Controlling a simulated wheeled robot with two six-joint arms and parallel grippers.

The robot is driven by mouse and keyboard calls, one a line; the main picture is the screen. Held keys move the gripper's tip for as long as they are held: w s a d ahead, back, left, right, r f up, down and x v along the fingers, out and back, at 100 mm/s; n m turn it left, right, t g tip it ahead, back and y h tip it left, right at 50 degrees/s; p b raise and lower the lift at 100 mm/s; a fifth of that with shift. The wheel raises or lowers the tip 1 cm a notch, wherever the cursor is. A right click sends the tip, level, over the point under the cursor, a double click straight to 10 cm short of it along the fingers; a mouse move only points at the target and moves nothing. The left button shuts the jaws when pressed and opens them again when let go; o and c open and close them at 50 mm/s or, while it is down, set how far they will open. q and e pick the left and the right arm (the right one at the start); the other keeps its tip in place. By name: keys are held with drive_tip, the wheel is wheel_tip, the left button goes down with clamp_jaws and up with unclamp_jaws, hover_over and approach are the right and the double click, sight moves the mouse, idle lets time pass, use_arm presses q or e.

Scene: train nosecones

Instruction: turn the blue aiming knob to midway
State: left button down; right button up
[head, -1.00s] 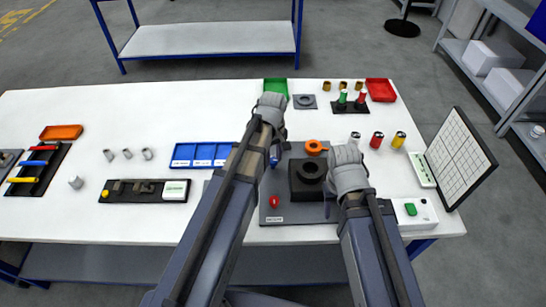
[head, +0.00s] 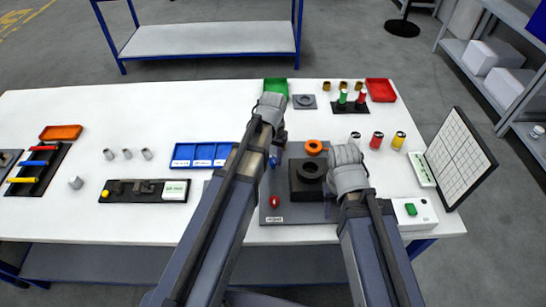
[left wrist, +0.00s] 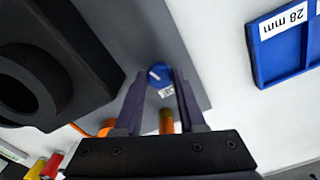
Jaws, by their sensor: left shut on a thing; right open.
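The blue aiming knob (head: 273,161) shows partly in the head view, at the left side of a grey fixture plate (head: 295,217). In the left wrist view the blue knob (left wrist: 158,74) has a white pointer line, slanted in that picture, and a small white label beside it. My left gripper (left wrist: 160,82) has a finger on each side of the knob and is shut on it. My left gripper (head: 275,150) also shows in the head view, its fingers partly hidden. My right gripper (head: 335,185) is open, over the plate's right side, with its fingertips mostly hidden.
A black block with a round bore (head: 307,178) stands on the plate between my grippers. An orange part (head: 313,147) and a red knob (head: 274,202) sit on the same plate. A blue tray (head: 201,155) lies left. A dark-framed panel (head: 460,157) stands right.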

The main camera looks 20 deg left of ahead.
sight(273, 160)
use_arm(q)
drive_tip(key=shift+s+m, duration=0.1)
drive_tip(key=shift+m, duration=1.8)
drive_tip(key=c, duration=0.5)
unclamp_jaws()
drive_tip(key=shift+r, duration=0.1)
use_arm(e)
drive_tip(key=shift+r, duration=0.15)
use_arm(q)
wheel_tip(273, 160, up, 8)
drive_tip(key=p, duration=0.8)
drive_tip(key=shift+f, duration=0.2)
use_arm(e)
wheel_tip(273, 160, up, 8)
drive_tip(key=shift+f, duration=0.25)
